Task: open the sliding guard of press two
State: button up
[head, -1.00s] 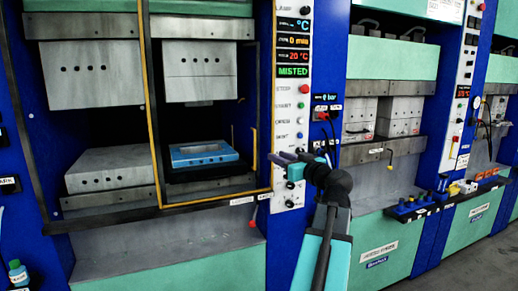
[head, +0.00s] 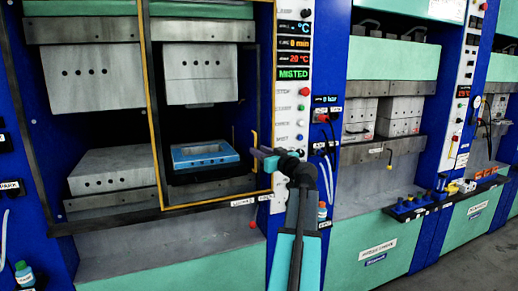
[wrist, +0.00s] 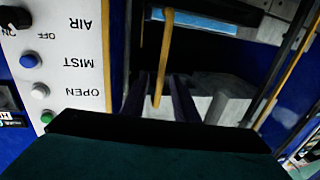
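The sliding guard is a yellow-edged frame (head: 156,110) across the right half of the open press at the left in the head view. It covers a blue mould on the lower block. Its yellow upright handle (head: 254,138) is near the right edge and also shows in the wrist view (wrist: 163,55). My gripper (head: 262,157) is at the handle's lower part. In the wrist view my gripper (wrist: 159,100) is open, with the handle's end between its two dark purple fingers. Gaps show on both sides; contact cannot be told.
A white control panel (head: 292,100) with buttons and displays stands just right of the guard and close beside my gripper in the wrist view (wrist: 75,50). A blue mould (head: 203,154) sits inside the press. Another press (head: 390,150) stands farther right.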

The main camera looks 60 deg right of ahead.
jog(key=shift+w+d, duration=0.25)
jog(key=shift+w, duration=0.4)
grip_shut()
jog(key=shift+d, duration=0.1)
